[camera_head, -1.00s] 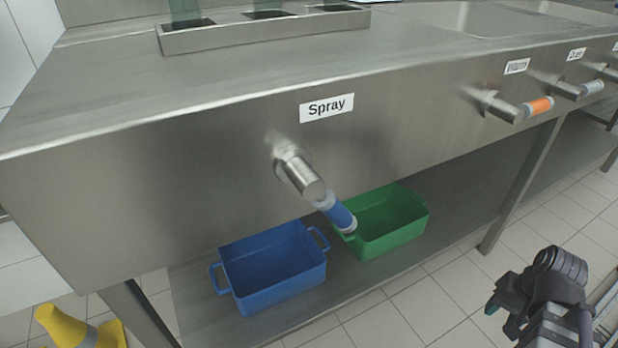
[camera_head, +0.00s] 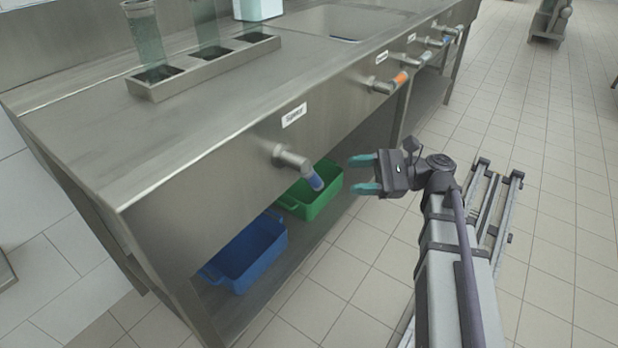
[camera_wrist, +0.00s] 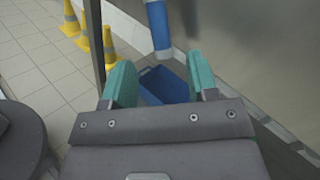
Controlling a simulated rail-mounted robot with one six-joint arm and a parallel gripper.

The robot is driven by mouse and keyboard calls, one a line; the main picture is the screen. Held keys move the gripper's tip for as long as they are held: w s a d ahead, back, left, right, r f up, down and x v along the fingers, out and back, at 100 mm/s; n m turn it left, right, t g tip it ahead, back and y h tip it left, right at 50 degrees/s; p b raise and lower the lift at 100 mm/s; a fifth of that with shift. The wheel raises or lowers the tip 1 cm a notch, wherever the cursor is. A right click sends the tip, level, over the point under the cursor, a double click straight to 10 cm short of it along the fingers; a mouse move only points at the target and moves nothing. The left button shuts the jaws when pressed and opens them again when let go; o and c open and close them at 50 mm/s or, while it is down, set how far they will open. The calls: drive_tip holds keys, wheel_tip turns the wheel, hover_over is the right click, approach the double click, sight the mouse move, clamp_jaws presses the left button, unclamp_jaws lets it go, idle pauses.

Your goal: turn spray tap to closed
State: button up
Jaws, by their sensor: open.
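The spray tap (camera_head: 300,166) sticks out of the front panel of the steel counter. It has a metal stem and a blue-banded handle that slants down and to the right. The label (camera_head: 294,115) above it is too blurred to read now. My gripper (camera_head: 364,174) is open and empty, to the right of the tap and apart from it, with its teal fingers pointing at the tap. In the wrist view the blue handle (camera_wrist: 158,28) hangs at the top, beyond and between the open teal fingers (camera_wrist: 158,75).
A blue bin (camera_head: 246,254) and a green bin (camera_head: 312,200) stand on the lower shelf. More taps, one with an orange band (camera_head: 398,79), line the panel farther off. Glasses stand in a tray (camera_head: 205,72) on the counter. Yellow cones (camera_wrist: 83,38) stand on the floor.

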sight(318, 177)
drive_tip(key=a, duration=1)
drive_tip(key=shift+s, duration=0.2)
clamp_jaws()
